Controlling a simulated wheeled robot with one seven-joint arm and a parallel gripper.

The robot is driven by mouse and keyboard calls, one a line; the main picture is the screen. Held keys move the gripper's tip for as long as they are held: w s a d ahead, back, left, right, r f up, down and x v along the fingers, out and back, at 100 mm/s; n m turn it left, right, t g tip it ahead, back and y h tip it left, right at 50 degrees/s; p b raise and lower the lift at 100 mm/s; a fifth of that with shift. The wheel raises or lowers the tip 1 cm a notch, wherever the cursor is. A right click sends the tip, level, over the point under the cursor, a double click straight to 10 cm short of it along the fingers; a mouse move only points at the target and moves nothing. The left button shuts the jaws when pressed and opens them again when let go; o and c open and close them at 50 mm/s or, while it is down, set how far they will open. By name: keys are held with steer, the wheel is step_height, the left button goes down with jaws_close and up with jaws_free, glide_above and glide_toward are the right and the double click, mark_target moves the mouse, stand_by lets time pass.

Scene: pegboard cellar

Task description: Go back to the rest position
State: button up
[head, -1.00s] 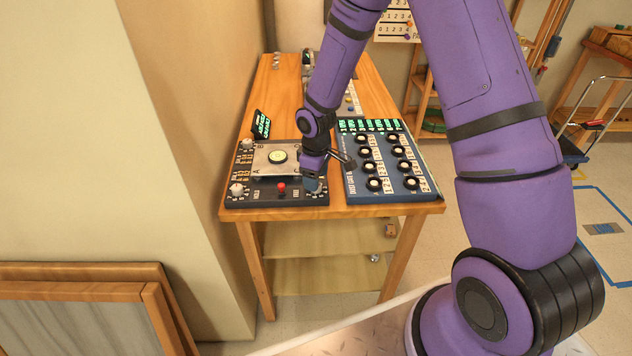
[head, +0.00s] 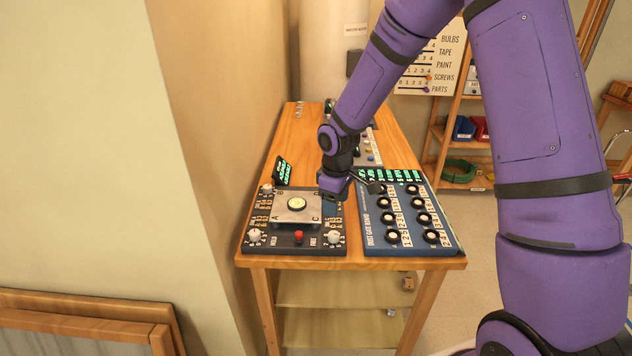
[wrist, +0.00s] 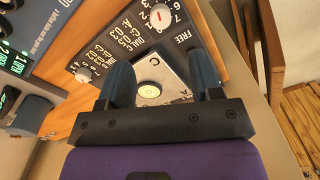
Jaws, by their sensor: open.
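My gripper (wrist: 163,85) shows in the wrist view with its two dark fingers apart and nothing between them. In the head view my purple arm reaches over the wooden table, and the gripper (head: 332,192) is above the right side of the black dial panel. That panel (head: 268,240) carries a pale plate (head: 283,213) with a round bubble level, several knobs and a red-capped lever (head: 299,235). In the wrist view the pale plate (wrist: 172,90) lies beyond and below the fingers. The fingertips are partly hidden in the head view; I cannot tell their exact height.
A blue panel (head: 405,240) with several black knobs and green displays stands right of the dial panel. A small green display (head: 283,170) stands behind. The wall (head: 215,120) is close on the left. Framed boards (head: 80,325) lean at lower left. Shelves (head: 455,165) stand behind right.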

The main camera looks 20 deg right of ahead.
steer(key=s+d+r+m+t, duration=0.1)
steer(key=s+d+r+m, duration=0.1)
steer(key=s+r, duration=0.35)
steer(key=s+d+r+m+t+h, duration=0.1)
steer(key=s+r, duration=0.1)
steer(key=r, duration=0.6)
steer(key=s+d+r+m+t, duration=0.1)
steer(key=s+d+r+m, duration=0.15)
steer(key=r, duration=0.45)
steer(key=s+r+m, duration=0.1)
steer(key=s+r, duration=0.2)
steer(key=s, duration=0.3)
steer(key=s+d+r+m+t, duration=0.1)
steer(key=s+r, duration=0.2)
steer(key=s, duration=0.4)
steer(key=s+r+m+t+y, duration=0.1)
steer(key=s+r+m, duration=0.1)
steer(key=s, duration=0.4)
steer(key=shift+s+d+r, duration=0.2)
steer(key=shift+r, duration=0.5)
